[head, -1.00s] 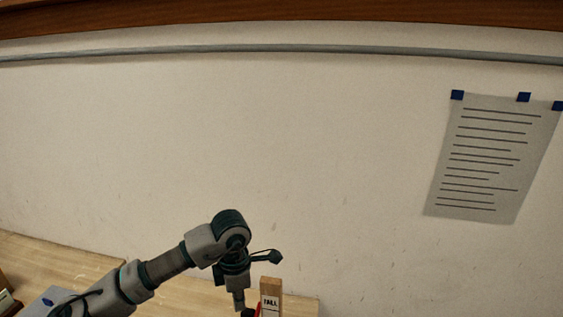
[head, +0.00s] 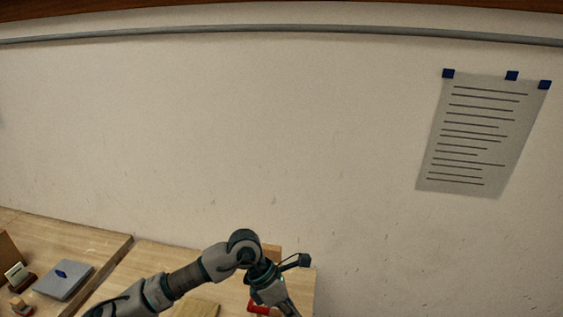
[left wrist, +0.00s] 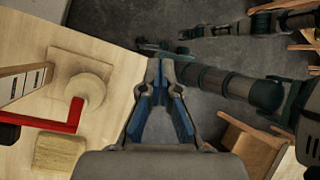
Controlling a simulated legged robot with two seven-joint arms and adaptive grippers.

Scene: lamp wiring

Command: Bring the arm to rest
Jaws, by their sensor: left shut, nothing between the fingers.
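My left arm comes in from the lower left in the head view and bends downward over the wooden table (head: 75,238). The fingertips of my left gripper are not clear there. In the left wrist view my left gripper (left wrist: 160,70) is shut and empty, its blue-padded fingers meeting at the tips. It is seen against the table edge and grey floor, apart from the things on the table.
The wrist view shows a wooden base with a round top (left wrist: 90,88), a red bar (left wrist: 74,116) and a pale block (left wrist: 57,152) on the table. A wooden stool-like piece (left wrist: 250,145) stands on the floor. A grey flat box (head: 64,279) lies left; a sheet (head: 483,135) hangs on the wall.

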